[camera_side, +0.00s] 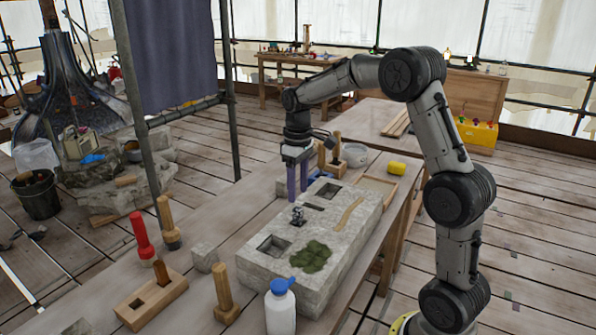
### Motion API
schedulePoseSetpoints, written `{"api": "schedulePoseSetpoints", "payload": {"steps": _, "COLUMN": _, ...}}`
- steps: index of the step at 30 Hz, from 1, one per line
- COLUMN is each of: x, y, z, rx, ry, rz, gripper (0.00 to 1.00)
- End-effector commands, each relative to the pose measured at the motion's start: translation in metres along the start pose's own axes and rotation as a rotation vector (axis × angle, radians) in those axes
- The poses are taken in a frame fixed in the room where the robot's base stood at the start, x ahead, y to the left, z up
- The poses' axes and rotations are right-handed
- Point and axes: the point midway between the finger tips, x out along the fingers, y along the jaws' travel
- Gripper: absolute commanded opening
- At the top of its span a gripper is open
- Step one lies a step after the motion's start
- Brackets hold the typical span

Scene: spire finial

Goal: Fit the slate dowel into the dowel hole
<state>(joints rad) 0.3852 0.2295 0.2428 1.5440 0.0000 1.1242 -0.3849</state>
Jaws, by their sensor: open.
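A pale stone block (345,228) lies on the long workbench below my gripper. Its top has a large square recess (273,245), a narrow dark slot (314,207) and a bluish-edged recess (327,190) near the far end. A small dark upright piece (298,216) stands on the block between the square recess and the slot. I cannot tell for sure which piece is the slate dowel or which opening is the dowel hole. My gripper (298,190) points down, open, with its purple fingers over the far left part of the block. I see nothing clearly held between them.
Green moss (311,256) and a tan strip (350,214) lie on the block. A white bottle with a blue cap (281,306), wooden-handled tools (225,298), a slotted wooden block (150,300) and a small stone cube (204,257) stand around the near end.

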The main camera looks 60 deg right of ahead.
Motion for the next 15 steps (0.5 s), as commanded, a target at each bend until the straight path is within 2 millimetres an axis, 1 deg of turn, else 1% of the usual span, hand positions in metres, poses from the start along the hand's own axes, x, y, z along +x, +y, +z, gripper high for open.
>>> {"api": "schedulePoseSetpoints", "payload": {"steps": 1, "x": -0.011, "y": 0.0, "z": -0.001, "rx": 0.0, "ry": 0.004, "rz": 0.002, "gripper": 0.57}}
{"api": "schedulePoseSetpoints", "payload": {"steps": 6, "x": -0.038, "y": 0.0, "z": -0.001, "rx": 0.0, "ry": 0.002, "rz": 0.001, "gripper": 0.57}}
{"api": "schedulePoseSetpoints", "payload": {"steps": 12, "x": -0.054, "y": -0.002, "z": 0.001, "rx": -0.001, "ry": 0.003, "rz": 0.001, "gripper": 0.57}}
{"api": "schedulePoseSetpoints", "payload": {"steps": 14, "x": -0.06, "y": -0.007, "z": 0.005, "rx": -0.001, "ry": 0.014, "rz": 0.005, "gripper": 0.57}}
{"api": "schedulePoseSetpoints", "payload": {"steps": 15, "x": -0.065, "y": -0.014, "z": 0.01, "rx": -0.003, "ry": 0.025, "rz": 0.01, "gripper": 0.57}}
